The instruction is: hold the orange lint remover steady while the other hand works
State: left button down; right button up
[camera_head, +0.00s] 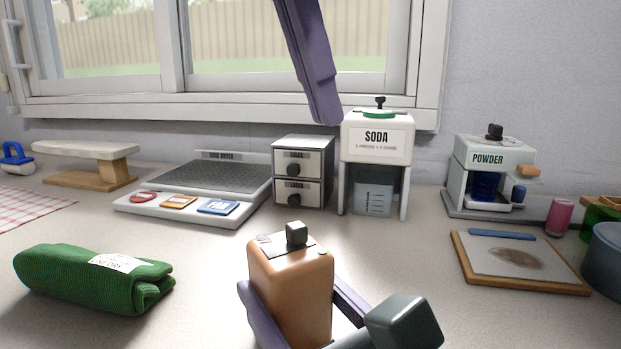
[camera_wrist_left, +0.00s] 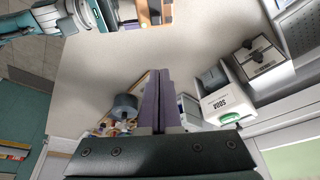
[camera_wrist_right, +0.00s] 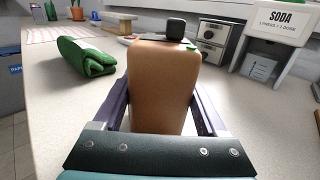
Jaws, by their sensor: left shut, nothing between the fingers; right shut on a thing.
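The orange lint remover (camera_head: 290,290), a box-like body with a dark knob on top, stands at the front middle of the counter in the head view. It also fills the middle of the right wrist view (camera_wrist_right: 162,85). My right gripper (camera_head: 300,300) is shut on it, a purple finger along each side; in the right wrist view the fingers (camera_wrist_right: 160,100) flank the body. My left gripper (camera_head: 325,115) hangs from the top of the head view, in front of the window. Its purple fingers lie together, empty, in the left wrist view (camera_wrist_left: 157,80).
A green folded cloth (camera_head: 95,278) lies left of the lint remover. Behind stand a grey-topped tray (camera_head: 200,185), a two-drawer box (camera_head: 303,170), the soda dispenser (camera_head: 376,140) and the powder dispenser (camera_head: 490,165). A framed board (camera_head: 515,262) lies at right. Counter between is clear.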

aim_at(309, 240)
pick_arm(q)
jog(key=x, duration=1)
jog(key=shift+s+a, duration=0.45)
jog(key=shift+a, duration=0.45)
jog(key=shift+s+a, duration=0.45)
jog(key=shift+a, duration=0.45)
jog(key=shift+a, duration=0.1)
